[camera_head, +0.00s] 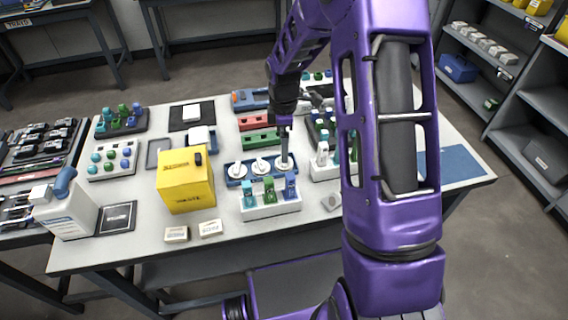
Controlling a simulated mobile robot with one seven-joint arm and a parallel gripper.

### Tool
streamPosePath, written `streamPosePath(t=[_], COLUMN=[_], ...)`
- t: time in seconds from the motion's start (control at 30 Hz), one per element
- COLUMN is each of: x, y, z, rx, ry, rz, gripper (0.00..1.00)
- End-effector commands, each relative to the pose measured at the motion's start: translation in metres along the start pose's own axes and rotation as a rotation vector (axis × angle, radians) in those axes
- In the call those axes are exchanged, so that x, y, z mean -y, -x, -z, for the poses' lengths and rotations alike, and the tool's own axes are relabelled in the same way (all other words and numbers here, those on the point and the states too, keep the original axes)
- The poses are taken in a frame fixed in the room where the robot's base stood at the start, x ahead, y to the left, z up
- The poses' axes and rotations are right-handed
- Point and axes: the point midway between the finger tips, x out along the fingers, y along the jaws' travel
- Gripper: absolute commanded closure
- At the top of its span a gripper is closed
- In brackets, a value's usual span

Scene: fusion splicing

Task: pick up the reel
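Three white round pieces that look like reels sit in a row on a blue holder (249,178): the left one (237,170), the middle one (261,166) and the right one (284,163). My gripper (284,150) points down from the dark wrist, with its narrow tip right over the right reel. The tip is too small to tell whether the fingers are open or shut, or whether they touch the reel.
A white rack (272,210) with teal, green and blue bottles stands just in front of the holder. A yellow box (186,182) is to the left, and red and green trays (260,139) lie behind. My purple arm hides part of the table's right side.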

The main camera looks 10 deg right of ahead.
Motion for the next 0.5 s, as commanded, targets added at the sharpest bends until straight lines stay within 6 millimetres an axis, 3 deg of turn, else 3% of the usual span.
streamPosePath(t=[0.5], x=[-0.004], y=[-0.053], z=[-0.001], rx=[0.001], ry=[0.000], rz=[-0.001], gripper=[0.07])
